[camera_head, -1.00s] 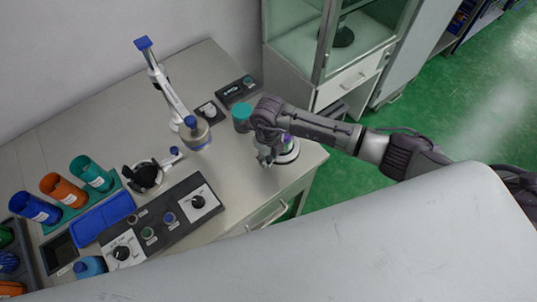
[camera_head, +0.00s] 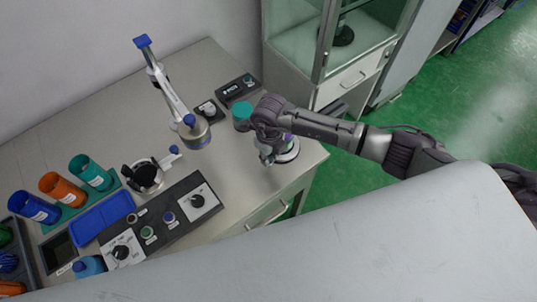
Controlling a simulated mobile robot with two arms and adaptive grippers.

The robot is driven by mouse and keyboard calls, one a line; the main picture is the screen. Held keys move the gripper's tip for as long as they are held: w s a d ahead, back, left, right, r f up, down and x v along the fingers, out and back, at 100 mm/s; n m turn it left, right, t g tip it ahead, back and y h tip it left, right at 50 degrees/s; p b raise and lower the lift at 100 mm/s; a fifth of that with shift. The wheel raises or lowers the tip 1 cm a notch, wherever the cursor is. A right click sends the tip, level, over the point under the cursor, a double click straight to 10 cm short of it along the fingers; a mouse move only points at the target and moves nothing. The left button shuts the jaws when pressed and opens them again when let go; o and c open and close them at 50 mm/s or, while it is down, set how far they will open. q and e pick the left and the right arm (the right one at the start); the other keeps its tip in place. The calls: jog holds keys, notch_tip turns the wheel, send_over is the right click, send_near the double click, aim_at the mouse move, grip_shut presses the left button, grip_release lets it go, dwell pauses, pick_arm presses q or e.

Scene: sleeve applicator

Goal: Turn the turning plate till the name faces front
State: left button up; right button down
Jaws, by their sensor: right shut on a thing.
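The turning plate (camera_head: 289,155) is a round, pale disc with a dark rim on the right part of the bench, near its front right corner. Something with a pale and purplish side stands on it, mostly hidden by my right arm. No name can be read from here. My right gripper (camera_head: 265,157) comes in from the right and reaches down at the plate's left side. It is shut on what looks like the turning plate; the contact itself is too small and covered to see clearly. My left gripper is not in view.
A teal round-topped thing (camera_head: 241,113) stands close to my right wrist. A control panel (camera_head: 160,220), blue tray (camera_head: 103,218) and several coloured cups fill the left bench.

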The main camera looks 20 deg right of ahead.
jog(key=shift+s+d+f+n+b, duration=0.1)
jog(key=shift+s+d+n+b, duration=0.3)
jog(key=shift+n+b, duration=0.3)
jog(key=shift+s+d+n+b, duration=0.25)
jog(key=shift+d+n+b, duration=0.2)
jog(key=shift+n, duration=0.45)
jog(key=shift+s+d+n+b, duration=0.25)
jog(key=shift+d+n+b, duration=0.2)
jog(key=shift+n+b, duration=0.35)
jog(key=shift+s+d+n+b, duration=0.2)
jog(key=shift+d+n+b, duration=0.25)
jog(key=shift+n+b, duration=0.3)
jog(key=d+n+b, duration=0.1)
jog(key=n+b, duration=0.2)
jog(key=shift+s+d, duration=0.1)
jog(key=shift+d, duration=0.3)
jog(key=shift+d+n+b, duration=0.55)
jog(key=shift+n+b, duration=0.3)
jog(key=shift+b, duration=0.2)
jog(key=shift+d, duration=0.1)
jog(key=c, duration=1.2)
grip_release()
notch_tip(320, 180, up, 12)
jog(key=shift+r, duration=0.15)
